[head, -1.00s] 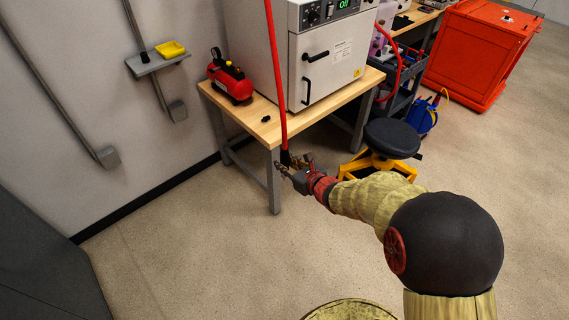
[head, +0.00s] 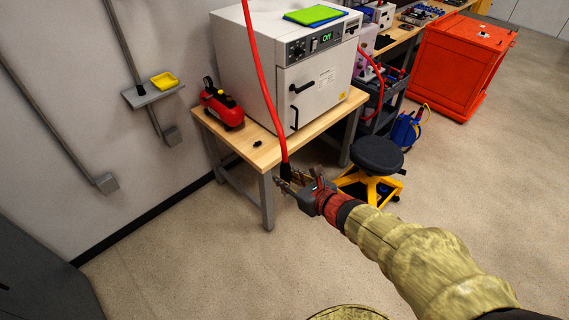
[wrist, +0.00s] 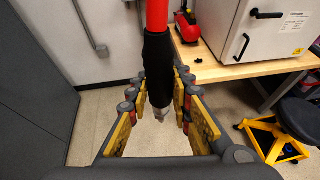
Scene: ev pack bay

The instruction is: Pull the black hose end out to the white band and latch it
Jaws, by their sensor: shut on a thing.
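A red hose (head: 262,80) hangs down from above the top of the head view, bowing slightly as it passes in front of the oven. Its lower end is a black sleeve (wrist: 158,70) with a greyish metal tip (wrist: 161,114). My gripper (head: 287,183) is shut on the black hose end near the table's front corner. In the wrist view its yellow-padded fingers (wrist: 160,103) stand on both sides of the black end, which points down and away. I cannot make out a white band or a latch in these frames.
A wooden table (head: 262,155) bears a white oven (head: 315,90), a red compressor (head: 222,108) and a small black piece (head: 257,143). A black stool (head: 376,154) with a yellow base stands right of my gripper. The floor at left front is clear.

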